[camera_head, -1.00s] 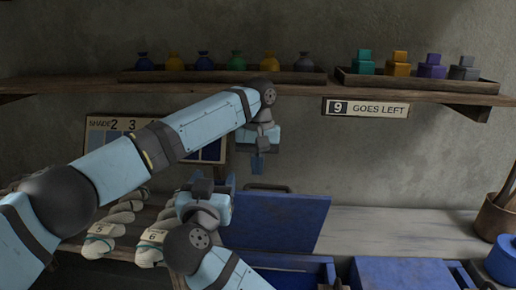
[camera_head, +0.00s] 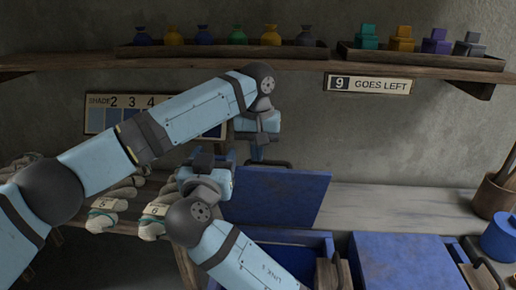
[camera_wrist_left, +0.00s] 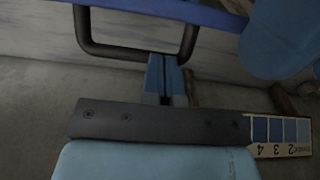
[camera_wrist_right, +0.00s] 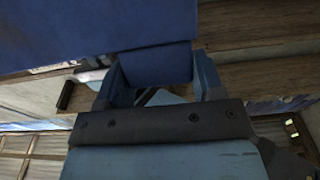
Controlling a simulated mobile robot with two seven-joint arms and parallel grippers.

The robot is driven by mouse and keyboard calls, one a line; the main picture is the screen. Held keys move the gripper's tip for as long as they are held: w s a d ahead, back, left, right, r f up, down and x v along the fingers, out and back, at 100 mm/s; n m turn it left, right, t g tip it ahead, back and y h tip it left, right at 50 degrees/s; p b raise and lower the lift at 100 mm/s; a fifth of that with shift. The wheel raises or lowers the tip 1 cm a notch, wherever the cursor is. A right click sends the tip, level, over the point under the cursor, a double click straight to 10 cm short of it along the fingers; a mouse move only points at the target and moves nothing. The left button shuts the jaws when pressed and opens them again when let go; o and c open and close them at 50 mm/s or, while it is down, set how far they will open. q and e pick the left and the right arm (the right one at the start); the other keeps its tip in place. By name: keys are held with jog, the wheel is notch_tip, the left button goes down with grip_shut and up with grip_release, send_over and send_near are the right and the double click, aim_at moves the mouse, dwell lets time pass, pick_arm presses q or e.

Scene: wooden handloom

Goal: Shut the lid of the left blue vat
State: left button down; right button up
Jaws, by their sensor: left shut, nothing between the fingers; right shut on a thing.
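The left blue vat (camera_head: 298,240) stands at the bottom middle of the head view. Its blue lid (camera_head: 280,197) is raised and leans back, with a dark bar handle (camera_head: 283,164) at its top edge. My left gripper (camera_head: 257,153) is shut and empty, pointing down beside the handle. In the left wrist view its fingertips (camera_wrist_left: 165,66) meet the handle bar (camera_wrist_left: 133,52); contact is unclear. My right gripper (camera_head: 212,163) is at the lid's left edge. In the right wrist view its fingers (camera_wrist_right: 157,75) are shut on a blue part that appears to be the lid (camera_wrist_right: 80,28).
A second blue vat with its lid down (camera_head: 395,262) stands to the right. A blue pot (camera_head: 500,238) and a wooden bucket (camera_head: 492,197) are at far right. Numbered yarn hanks (camera_head: 110,210) lie behind my right arm. A shelf (camera_head: 200,56) runs above.

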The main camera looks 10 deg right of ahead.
jog(key=shift+r, duration=0.1)
jog(key=o, duration=1.2)
jog(key=shift+o, duration=0.4)
jog(key=shift+s, duration=0.1)
